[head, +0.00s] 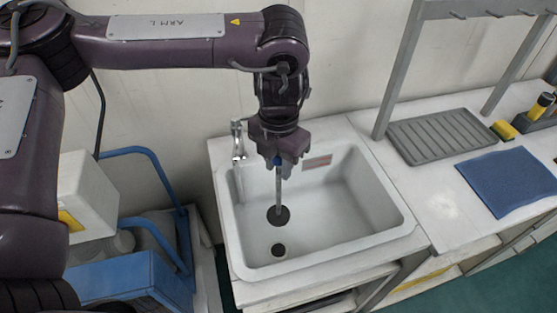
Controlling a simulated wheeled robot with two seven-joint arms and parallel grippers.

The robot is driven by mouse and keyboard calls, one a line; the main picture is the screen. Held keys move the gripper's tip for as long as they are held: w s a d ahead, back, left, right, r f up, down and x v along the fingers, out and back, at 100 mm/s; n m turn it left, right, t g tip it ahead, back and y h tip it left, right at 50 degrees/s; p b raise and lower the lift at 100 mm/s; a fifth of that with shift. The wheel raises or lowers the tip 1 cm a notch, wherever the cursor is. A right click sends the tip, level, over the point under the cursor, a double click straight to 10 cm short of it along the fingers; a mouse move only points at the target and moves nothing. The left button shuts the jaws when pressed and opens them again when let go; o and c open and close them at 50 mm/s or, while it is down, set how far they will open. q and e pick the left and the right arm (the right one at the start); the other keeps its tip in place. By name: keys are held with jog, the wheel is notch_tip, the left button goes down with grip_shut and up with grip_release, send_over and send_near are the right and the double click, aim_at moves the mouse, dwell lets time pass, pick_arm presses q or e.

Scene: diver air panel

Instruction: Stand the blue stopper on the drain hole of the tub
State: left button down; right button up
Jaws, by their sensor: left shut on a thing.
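The white tub (375,196) is set in the counter in the middle of the head view. My left gripper (279,158) points down over the tub and is shut on the stopper. A little blue shows between the fingers, and a thin grey stem (278,188) runs down from there to a dark round disc (278,216). A smaller dark drain hole (278,250) lies in the tub floor, nearer the front than the disc and apart from it in the picture. I cannot tell whether the disc touches the floor. My right gripper is out of view.
A faucet (238,142) stands at the tub's back left. On the right are a grey ribbed tray (437,136), a blue mat (508,181), a sponge (504,130) and a rack post (398,75). A blue cart (135,278) with a white box stands left.

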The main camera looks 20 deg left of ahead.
aim_at(278, 214)
pick_arm(q)
notch_tip(278, 214, down, 18)
jog(key=b, duration=1.3)
jog(key=shift+r+b, duration=0.15)
jog(key=shift+b, duration=0.2)
jog(key=shift+f+b, duration=0.6)
jog(key=shift+f, duration=0.7)
jog(key=shift+f+b, duration=0.4)
jog(key=shift+f, duration=0.15)
jog(key=shift+c, duration=2.4)
grip_release()
jog(key=shift+s, duration=0.1)
jog(key=shift+r+p, duration=3.7)
jog(key=shift+r, duration=0.75)
